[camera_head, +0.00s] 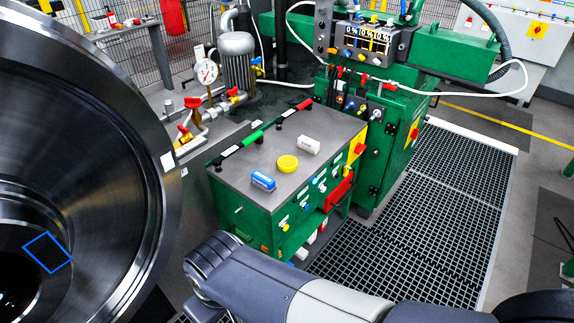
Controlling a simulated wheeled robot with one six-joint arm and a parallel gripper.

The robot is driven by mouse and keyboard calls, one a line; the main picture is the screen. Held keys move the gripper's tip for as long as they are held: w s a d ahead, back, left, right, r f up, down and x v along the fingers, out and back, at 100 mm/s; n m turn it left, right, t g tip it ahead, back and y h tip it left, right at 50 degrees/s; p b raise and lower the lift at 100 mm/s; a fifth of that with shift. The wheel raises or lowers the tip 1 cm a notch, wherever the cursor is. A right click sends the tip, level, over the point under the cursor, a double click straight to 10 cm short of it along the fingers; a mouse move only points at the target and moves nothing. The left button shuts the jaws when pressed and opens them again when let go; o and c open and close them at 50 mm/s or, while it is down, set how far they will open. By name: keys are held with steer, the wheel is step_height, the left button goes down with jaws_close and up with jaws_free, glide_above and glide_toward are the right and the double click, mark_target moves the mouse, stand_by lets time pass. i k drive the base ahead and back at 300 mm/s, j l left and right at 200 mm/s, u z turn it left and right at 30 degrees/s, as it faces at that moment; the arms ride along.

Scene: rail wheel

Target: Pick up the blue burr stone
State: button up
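The blue burr stone (263,181) is a small block, blue with a whitish side face. It lies on the dark grey top of the green cabinet (293,212), near its front left edge. My arm (300,292) crosses the bottom of the picture, lower than and in front of the cabinet. My gripper does not show, so its state and its distance from the stone cannot be seen.
A large steel wheel (110,170) with a blue square outline fills the left. Floor grating (420,230) lies to the right.

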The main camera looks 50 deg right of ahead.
mark_target(263, 181)
steer(key=i+l, duration=0.1)
steer(key=l, duration=1.65)
steer(key=i+l, duration=0.15)
steer(key=l, duration=0.7)
steer(key=u, duration=0.05)
